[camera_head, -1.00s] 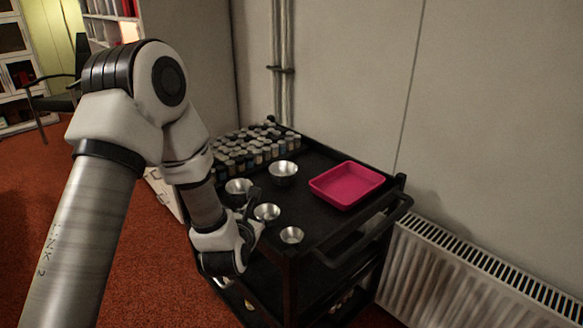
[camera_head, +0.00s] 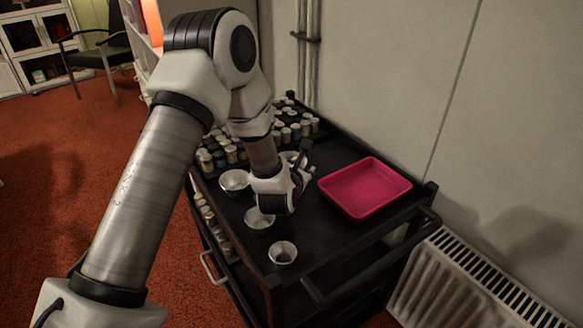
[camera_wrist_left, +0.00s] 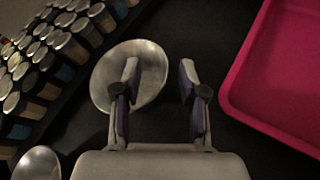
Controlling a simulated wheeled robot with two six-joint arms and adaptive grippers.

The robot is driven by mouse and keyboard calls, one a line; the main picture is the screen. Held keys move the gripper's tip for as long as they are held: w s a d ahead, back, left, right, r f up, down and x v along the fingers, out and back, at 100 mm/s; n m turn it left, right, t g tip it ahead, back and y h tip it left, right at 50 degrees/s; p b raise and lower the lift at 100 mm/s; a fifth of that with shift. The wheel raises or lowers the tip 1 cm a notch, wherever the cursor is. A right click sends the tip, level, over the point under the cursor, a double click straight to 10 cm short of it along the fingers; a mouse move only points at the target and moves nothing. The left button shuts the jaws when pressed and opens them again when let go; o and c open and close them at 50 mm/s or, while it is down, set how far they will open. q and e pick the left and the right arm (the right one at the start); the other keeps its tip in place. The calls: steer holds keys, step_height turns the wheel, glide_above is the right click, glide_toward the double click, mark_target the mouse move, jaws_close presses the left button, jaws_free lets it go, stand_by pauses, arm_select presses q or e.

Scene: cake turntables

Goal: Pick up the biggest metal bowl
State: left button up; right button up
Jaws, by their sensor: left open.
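Several metal bowls stand on the black cart. In the head view, one bowl (camera_head: 234,181) is at the left, a smaller one (camera_head: 259,219) is nearer, and the smallest (camera_head: 282,253) is nearest. The far bowl (camera_head: 290,156), which looks biggest, is mostly hidden behind my left gripper (camera_head: 303,163). In the left wrist view, this large bowl (camera_wrist_left: 146,58) lies under my open, empty left gripper (camera_wrist_left: 158,82). One finger overlaps the bowl's inside and the other is past its right rim. Contact cannot be told. Another bowl (camera_wrist_left: 37,163) is cut off at lower left.
A pink tray (camera_head: 364,188) is close on the right of the gripper. Several small lidded jars (camera_head: 232,153) crowd the cart's left back. The cart's black top (camera_head: 318,238) is clear between the nearest bowl and the tray. A radiator (camera_head: 470,285) is at right.

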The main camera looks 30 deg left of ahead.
arm_select(q)
steer(key=shift+x, duration=1.05)
steer(key=shift+s+r, duration=0.1)
steer(key=shift+s, duration=0.1)
steer(key=shift+c, duration=0.4)
jaws_close()
